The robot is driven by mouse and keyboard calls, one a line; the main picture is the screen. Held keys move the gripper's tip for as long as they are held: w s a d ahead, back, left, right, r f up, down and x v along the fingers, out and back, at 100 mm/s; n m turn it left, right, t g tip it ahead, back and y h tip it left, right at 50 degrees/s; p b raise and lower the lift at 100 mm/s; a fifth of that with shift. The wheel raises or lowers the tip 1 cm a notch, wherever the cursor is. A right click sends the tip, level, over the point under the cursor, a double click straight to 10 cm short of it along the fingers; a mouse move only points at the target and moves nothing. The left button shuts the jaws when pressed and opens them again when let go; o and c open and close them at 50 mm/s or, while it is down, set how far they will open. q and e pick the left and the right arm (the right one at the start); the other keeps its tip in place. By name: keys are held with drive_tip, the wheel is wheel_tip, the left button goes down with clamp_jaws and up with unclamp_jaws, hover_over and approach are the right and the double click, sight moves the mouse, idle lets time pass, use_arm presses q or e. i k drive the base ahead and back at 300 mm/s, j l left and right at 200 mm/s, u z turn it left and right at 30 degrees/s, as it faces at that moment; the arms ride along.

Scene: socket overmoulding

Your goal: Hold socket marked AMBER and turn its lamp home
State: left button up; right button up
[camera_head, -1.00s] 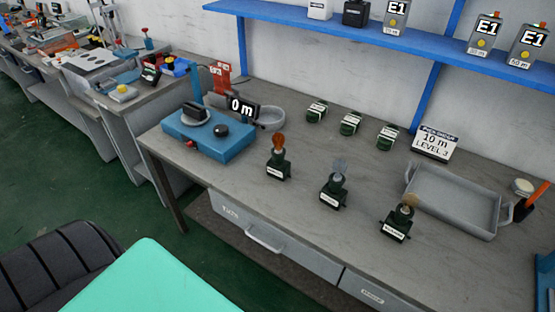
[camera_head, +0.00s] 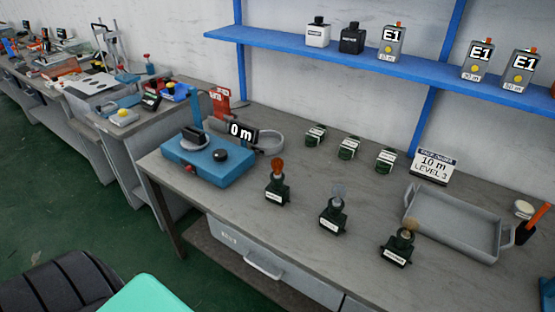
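Three dark green sockets with lamps stand upright on the grey bench. The left socket (camera_head: 277,190) bears an orange-red lamp (camera_head: 277,165). The middle socket (camera_head: 332,221) bears a pale grey-blue lamp (camera_head: 338,191). The right socket (camera_head: 397,250) bears a tan lamp (camera_head: 409,226). Each has a small white label, too small to read, so I cannot tell which is marked AMBER. I cannot tell how far each lamp is seated. Neither of my grippers is in view.
Several green blocks, one of them here (camera_head: 348,148), stand behind. A blue device (camera_head: 225,170) and grey dish (camera_head: 268,140) are at left, a grey tray (camera_head: 410,200) at right. A blue shelf (camera_head: 320,58) runs above. Bench around the sockets is clear.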

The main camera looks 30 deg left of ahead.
sight(276, 164)
drive_tip(key=j+z, duration=0.15)
drive_tip(key=z, duration=0.15)
drive_tip(key=j+z, duration=0.15)
drive_tip(key=z, duration=0.15)
drive_tip(key=k+j+z, duration=0.1)
drive_tip(key=j, duration=0.35)
drive_tip(key=k+j+z, duration=0.15)
drive_tip(key=j, duration=0.25)
drive_tip(key=j+z, duration=0.1)
drive_tip(key=j, duration=0.35)
drive_tip(key=k+j+z, duration=0.1)
drive_tip(key=j, duration=0.3)
drive_tip(key=k+j+z, duration=0.15)
drive_tip(key=k+j, duration=0.1)
drive_tip(key=j, duration=0.15)
